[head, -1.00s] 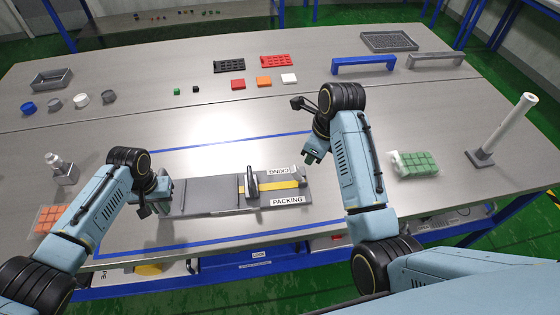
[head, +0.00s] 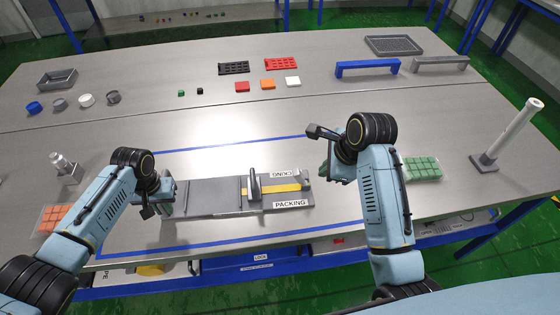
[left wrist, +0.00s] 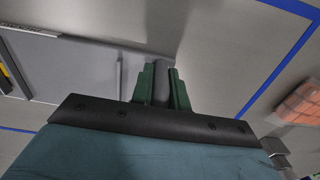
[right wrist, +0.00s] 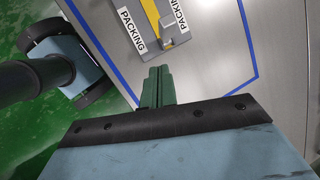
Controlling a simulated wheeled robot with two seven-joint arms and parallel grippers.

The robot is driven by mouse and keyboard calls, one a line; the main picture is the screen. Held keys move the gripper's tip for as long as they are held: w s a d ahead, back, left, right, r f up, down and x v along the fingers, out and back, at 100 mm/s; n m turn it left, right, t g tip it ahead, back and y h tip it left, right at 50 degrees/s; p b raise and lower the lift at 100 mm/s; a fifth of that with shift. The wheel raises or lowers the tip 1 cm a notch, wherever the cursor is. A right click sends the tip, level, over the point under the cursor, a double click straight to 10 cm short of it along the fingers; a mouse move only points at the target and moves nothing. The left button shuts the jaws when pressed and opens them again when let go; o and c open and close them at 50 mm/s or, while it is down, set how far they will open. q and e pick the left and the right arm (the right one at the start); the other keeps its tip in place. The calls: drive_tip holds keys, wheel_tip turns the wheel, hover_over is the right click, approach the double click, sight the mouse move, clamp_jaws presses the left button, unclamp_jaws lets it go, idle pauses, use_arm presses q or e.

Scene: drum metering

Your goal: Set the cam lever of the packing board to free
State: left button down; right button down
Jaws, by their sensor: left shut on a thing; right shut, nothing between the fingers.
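The packing board (head: 215,200) is a flat grey plate inside a blue-lined area, with a yellow strip (head: 280,188) and PACKING labels. A dark upright lever-like piece (head: 253,184) stands at the strip's left end. A small grey block (right wrist: 166,30) is at the strip's other end in the right wrist view. I cannot tell the lever's setting. My left gripper (head: 167,208) is shut on a grey tab (left wrist: 161,84) at the board's left end. My right gripper (head: 325,172) is shut and empty, just right of the board; its closed fingers show in the right wrist view (right wrist: 159,73).
A green block pack (head: 421,168) lies right of my right arm, and a white post on a grey base (head: 488,160) stands further right. An orange pack (head: 52,218) and a metal fitting (head: 65,168) are at left.

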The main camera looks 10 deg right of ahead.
sight(300, 178)
drive_tip(key=s+d+r+n+t+y, duration=0.1)
drive_tip(key=s+n+t, duration=0.3)
drive_tip(key=s+n, duration=0.3)
drive_tip(key=shift+n, duration=0.8)
drive_tip(key=x, duration=0.4)
drive_tip(key=w+x, duration=0.1)
drive_tip(key=x, duration=0.3)
drive_tip(key=r+x, duration=0.1)
drive_tip(key=x, duration=0.3)
drive_tip(key=shift+w+a, duration=0.1)
drive_tip(key=shift+w, duration=0.2)
drive_tip(key=shift+w+a+f, duration=0.2)
drive_tip(key=shift+w, duration=0.3)
drive_tip(key=shift+w+a, duration=0.3)
drive_tip(key=shift+a, duration=0.15)
drive_tip(key=shift+w+a+f, duration=0.15)
drive_tip(key=shift+a, duration=0.4)
use_arm(q)
drive_tip(key=shift+d, duration=0.1)
